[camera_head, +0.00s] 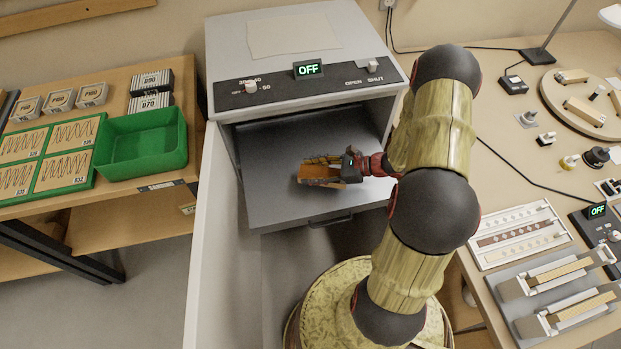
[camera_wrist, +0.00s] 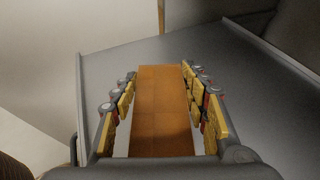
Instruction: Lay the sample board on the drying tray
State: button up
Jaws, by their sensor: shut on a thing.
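My gripper (camera_head: 318,171) is over the grey drying tray (camera_head: 268,205), which is pulled out of the open cabinet. My gripper (camera_wrist: 160,98) is shut on the orange-brown sample board (camera_wrist: 160,110), which lies lengthwise between its yellow-padded fingers. The board (camera_head: 313,174) is partly hidden by the fingers in the head view. The grey tray surface (camera_wrist: 240,65) spreads around the board in the wrist view. I cannot tell whether the board touches the tray.
The cabinet (camera_head: 285,22) stands over the tray, with an OFF display (camera_head: 308,69). Its white door (camera_head: 206,240) stands open at left. A green bin (camera_head: 145,145) and sandpaper sheets (camera_head: 62,157) lie on the left bench. Sample racks (camera_head: 520,235) lie on the right bench. The tray around my gripper is clear.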

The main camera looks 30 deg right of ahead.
jog(key=f+b, duration=0.1)
jog(key=f, duration=0.1)
jog(key=f+b, duration=0.1)
jog(key=shift+w+a+f, duration=0.1)
jog(key=shift+w+f, duration=0.1)
jog(key=shift+f, duration=0.2)
jog(key=shift+r, duration=0.1)
jog(key=o, duration=1.2)
jog(key=shift+c, duration=0.2)
jog(key=shift+o, duration=0.4)
